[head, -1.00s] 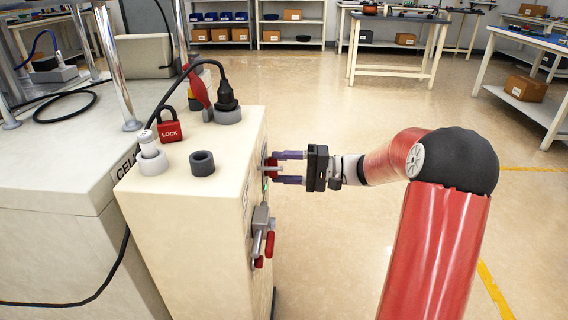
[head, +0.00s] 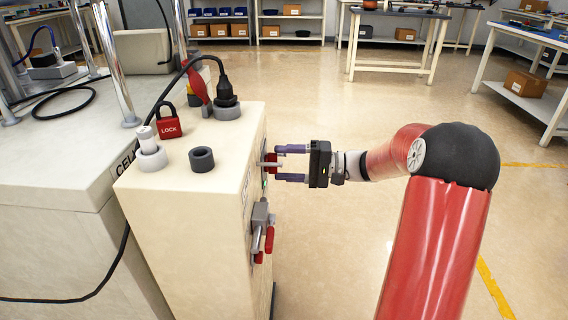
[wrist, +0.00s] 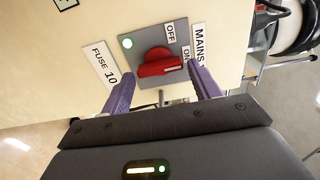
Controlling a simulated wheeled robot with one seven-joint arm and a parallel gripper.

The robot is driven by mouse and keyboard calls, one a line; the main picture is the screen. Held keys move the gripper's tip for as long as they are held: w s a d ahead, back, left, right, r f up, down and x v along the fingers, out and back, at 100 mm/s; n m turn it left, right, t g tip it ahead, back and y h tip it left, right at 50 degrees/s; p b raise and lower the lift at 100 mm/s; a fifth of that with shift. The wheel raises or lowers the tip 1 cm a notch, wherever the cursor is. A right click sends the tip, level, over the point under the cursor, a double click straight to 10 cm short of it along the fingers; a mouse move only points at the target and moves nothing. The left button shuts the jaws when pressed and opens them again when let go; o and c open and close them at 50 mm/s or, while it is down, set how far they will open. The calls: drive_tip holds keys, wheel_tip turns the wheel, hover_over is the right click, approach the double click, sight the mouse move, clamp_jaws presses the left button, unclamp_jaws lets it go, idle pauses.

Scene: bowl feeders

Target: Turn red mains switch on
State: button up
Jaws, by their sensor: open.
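The red mains switch (wrist: 158,68) is a rotary knob on a grey plate (wrist: 150,97) marked OFF and ON, beside a MAINS label. Its white mark points right, toward the ON side. A green lamp (wrist: 127,43) on the plate is lit. In the head view the red switch (head: 271,162) stands out from the cabinet's right side. My gripper (head: 278,163) is open and faces it. Its purple fingers are on either side of the knob in the wrist view (wrist: 160,78), apart from it, with nothing held.
The cream cabinet (head: 190,225) carries a grey lever unit with a red handle (head: 269,240) below the switch. Open floor lies to the right.

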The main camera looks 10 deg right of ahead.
drive_tip(key=v, duration=0.7)
idle(0.3)
